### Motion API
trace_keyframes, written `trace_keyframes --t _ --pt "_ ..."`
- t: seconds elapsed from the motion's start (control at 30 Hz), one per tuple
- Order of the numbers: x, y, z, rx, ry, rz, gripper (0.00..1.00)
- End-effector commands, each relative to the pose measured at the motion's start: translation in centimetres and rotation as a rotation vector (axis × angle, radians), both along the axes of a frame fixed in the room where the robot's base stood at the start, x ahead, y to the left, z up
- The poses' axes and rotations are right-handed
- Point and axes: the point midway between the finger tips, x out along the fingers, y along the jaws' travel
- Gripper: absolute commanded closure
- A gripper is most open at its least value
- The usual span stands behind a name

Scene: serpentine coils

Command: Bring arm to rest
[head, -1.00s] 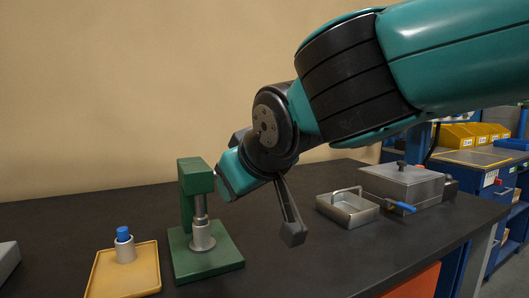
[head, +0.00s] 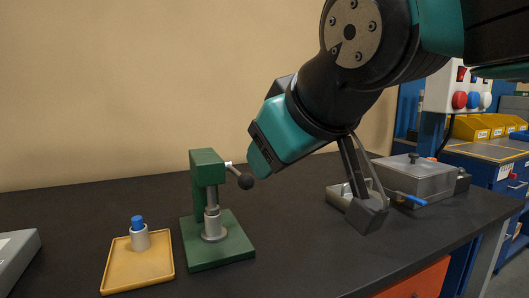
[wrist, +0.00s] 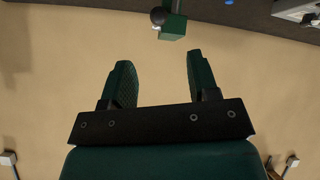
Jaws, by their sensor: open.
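My gripper (wrist: 160,68) is open and empty in the wrist view, its two green fingers apart against the tan wall. The press has a lever with a black ball (head: 246,181), just below and left of my wrist. The press and ball also show at the top of the wrist view, beyond the fingertips and apart from them.
A yellow tray (head: 122,280) holds a grey cylinder with a blue top (head: 138,233). A grey block (head: 15,258) sits far left. The front middle of the dark bench (head: 300,260) is clear.

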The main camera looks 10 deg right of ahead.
Motion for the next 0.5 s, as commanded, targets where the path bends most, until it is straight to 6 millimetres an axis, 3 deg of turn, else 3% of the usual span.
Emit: trace_keyframes --t 0.17,0.3,0.5 --pt "-0.2 -1.8 -5.8 -0.043 0.179 0.041 0.45" --pt "-2.7 -3.6 -11.6 -0.040 0.410 0.099 0.45" --pt "-7.3 -4.9 -16.2 0.023 0.660 0.168 0.45"
